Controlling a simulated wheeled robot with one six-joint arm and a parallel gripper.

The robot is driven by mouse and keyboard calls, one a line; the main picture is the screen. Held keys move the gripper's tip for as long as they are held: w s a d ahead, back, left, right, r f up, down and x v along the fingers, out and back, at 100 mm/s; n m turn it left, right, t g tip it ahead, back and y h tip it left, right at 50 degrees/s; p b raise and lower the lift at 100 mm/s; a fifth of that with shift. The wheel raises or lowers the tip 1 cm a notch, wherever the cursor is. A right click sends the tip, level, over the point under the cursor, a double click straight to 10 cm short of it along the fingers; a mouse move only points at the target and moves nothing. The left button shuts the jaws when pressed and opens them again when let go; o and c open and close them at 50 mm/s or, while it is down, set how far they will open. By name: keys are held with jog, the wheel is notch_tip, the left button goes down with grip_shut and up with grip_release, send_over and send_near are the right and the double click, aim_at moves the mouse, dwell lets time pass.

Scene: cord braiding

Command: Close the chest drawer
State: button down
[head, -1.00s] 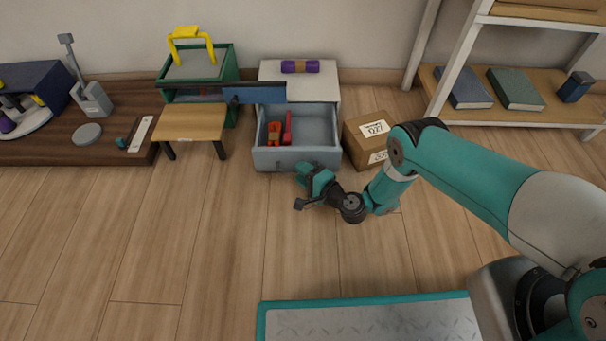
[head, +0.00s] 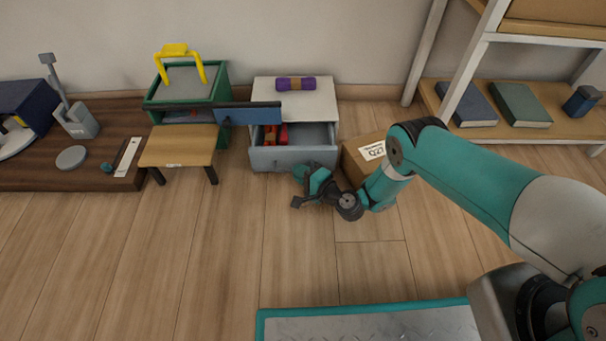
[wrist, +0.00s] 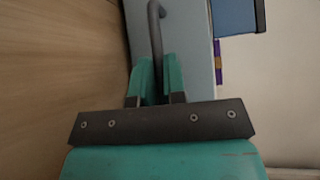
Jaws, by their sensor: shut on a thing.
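The chest (head: 322,100) is a small grey-white cabinet against the wall. Its drawer (head: 318,159) is partly open, and red and orange items (head: 271,135) lie inside at the left. My gripper (head: 301,174) is in front of the drawer front. In the wrist view my gripper (wrist: 155,85) is shut on the dark bar handle (wrist: 155,32) of the drawer, one teal finger on each side. The grey drawer front (wrist: 187,55) fills the area beyond the fingers.
A purple roll (head: 296,84) lies on the chest top. A cardboard box (head: 364,158) stands right of the drawer. A blue panel (head: 250,114) reaches over the drawer's left side from a green bin (head: 222,77). A small wooden table (head: 178,147) stands left. The floor in front is clear.

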jog(key=shift+a, duration=0.25)
jog(key=c, duration=1.2)
grip_release()
jog(key=shift+w+d, duration=0.1)
jog(key=shift+d, duration=0.1)
jog(key=shift+s+d+r+p, duration=0.2)
jog(key=shift+s+d+p, duration=0.15)
jog(key=shift+d+p, duration=0.15)
jog(key=p+v, duration=1.4)
jog(key=shift+s+d+r+p, duration=0.2)
jog(key=shift+s+d+p, duration=0.05)
jog(key=shift+d+p, duration=0.05)
jog(key=shift+s+d+f+p, duration=0.1)
jog(key=shift+s+d+p, duration=0.2)
jog(key=shift+s+d, duration=0.2)
